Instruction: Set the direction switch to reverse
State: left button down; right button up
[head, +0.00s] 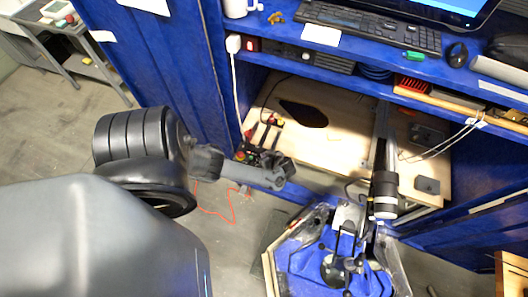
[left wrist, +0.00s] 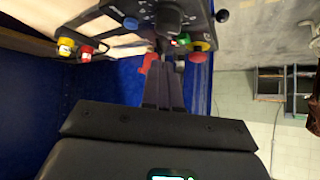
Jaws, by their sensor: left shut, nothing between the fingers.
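A dark control box (left wrist: 165,18) with coloured buttons and knobs shows at the top of the left wrist view. It bears a large black knob (left wrist: 170,16), a blue button (left wrist: 130,23), a green button (left wrist: 183,39) and a red mushroom button (left wrist: 197,57). A red lever (left wrist: 148,63) is beside my fingertips. I cannot tell which control is the direction switch. My left gripper (left wrist: 166,54) is shut and empty, its tips close to the box's lower edge; contact is unclear. In the head view, my left gripper (head: 276,180) is beside the small, partly hidden controls.
A blue bench holds a keyboard (head: 370,24), a mouse (head: 457,54) and a monitor. Below it is a wooden board (head: 345,150) with an upright metal post and a black-and-white cylinder (head: 384,194). An orange cable (head: 232,212) lies on the floor. A blue-topped unit stands in front.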

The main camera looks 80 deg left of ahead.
pick_arm(q)
jog(key=p+v, duration=0.1)
jog(key=v, duration=0.2)
jog(key=shift+s+d+f, duration=0.1)
jog(key=shift+d+f, duration=0.05)
jog(key=shift+f, duration=0.05)
dwell(0.3)
